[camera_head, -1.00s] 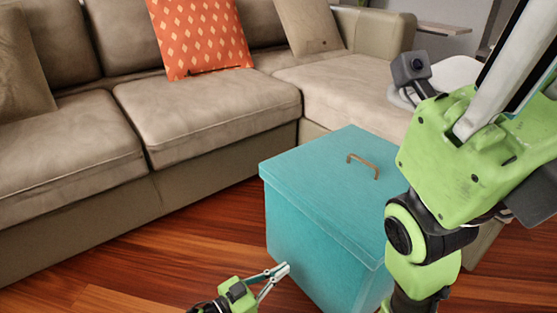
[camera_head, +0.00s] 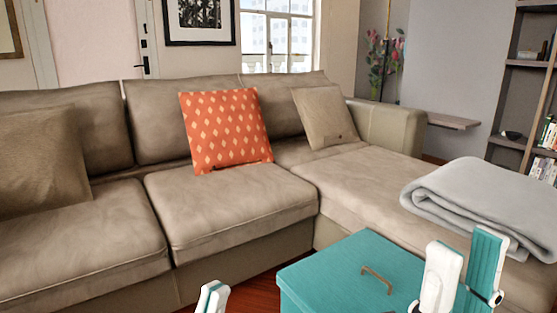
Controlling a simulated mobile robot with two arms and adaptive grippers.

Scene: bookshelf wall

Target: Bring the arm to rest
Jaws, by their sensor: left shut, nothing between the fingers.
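My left gripper (camera_head: 213,298) shows only as pale fingertips at the bottom edge, left of the teal box. The fingertips are together with nothing between them. My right gripper (camera_head: 464,268) stands at the lower right with its fingers pointing up. One finger looks white, the other teal with white edges. I see no object held there. The rest of both arms is out of view.
A teal box (camera_head: 335,272) with a brown handle stands in front of a beige sofa (camera_head: 228,205). An orange patterned cushion (camera_head: 225,130) and a folded grey blanket (camera_head: 480,205) lie on the sofa. A shelf (camera_head: 525,85) is at the far right.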

